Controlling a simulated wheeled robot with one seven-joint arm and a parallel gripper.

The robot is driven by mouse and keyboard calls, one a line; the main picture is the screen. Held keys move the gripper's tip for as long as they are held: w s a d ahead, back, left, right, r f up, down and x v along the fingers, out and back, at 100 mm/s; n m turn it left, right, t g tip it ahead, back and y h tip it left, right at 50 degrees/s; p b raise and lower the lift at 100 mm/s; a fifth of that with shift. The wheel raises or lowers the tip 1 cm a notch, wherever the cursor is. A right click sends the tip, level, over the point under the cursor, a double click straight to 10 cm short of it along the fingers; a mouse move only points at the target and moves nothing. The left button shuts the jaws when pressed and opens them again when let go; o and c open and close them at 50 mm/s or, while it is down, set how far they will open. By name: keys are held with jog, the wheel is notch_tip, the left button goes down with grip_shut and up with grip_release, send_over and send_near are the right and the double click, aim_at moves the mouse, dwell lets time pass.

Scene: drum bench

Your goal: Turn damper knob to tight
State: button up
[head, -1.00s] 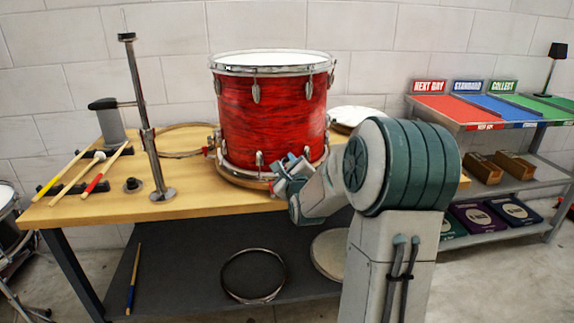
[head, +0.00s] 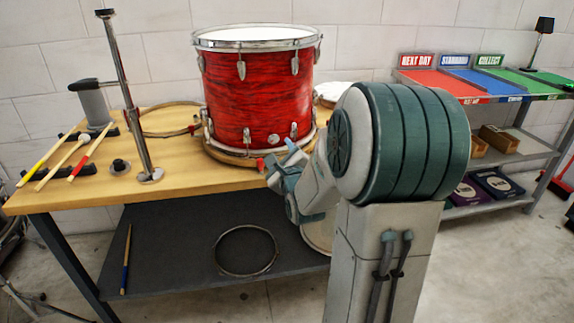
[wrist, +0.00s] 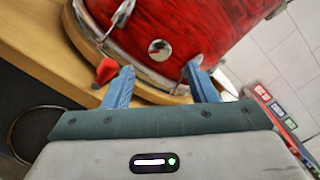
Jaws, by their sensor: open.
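The red drum (head: 258,100) stands on a round wooden-edged base on the workbench. A small round silvery knob (wrist: 160,49) sits low on the drum's red shell, between chrome lugs; I take it for the damper knob. It also shows small in the head view. My gripper (wrist: 160,72) is open, its two blue fingers apart with nothing between them. In the wrist view the knob appears between and just beyond the fingertips, with no contact visible. In the head view my gripper (head: 278,158) is low at the drum's front right, partly hidden by my arm.
A red clamp-like piece (wrist: 107,70) is close by the left finger. A metal stand (head: 130,100) rises left of the drum, with drumsticks (head: 60,160) farther left. A loose hoop (head: 246,250) lies on the lower shelf. A coloured rack (head: 480,85) stands at right.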

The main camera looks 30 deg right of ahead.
jog(key=v, duration=0.6)
jog(key=shift+s, duration=0.3)
jog(key=shift+a, duration=0.1)
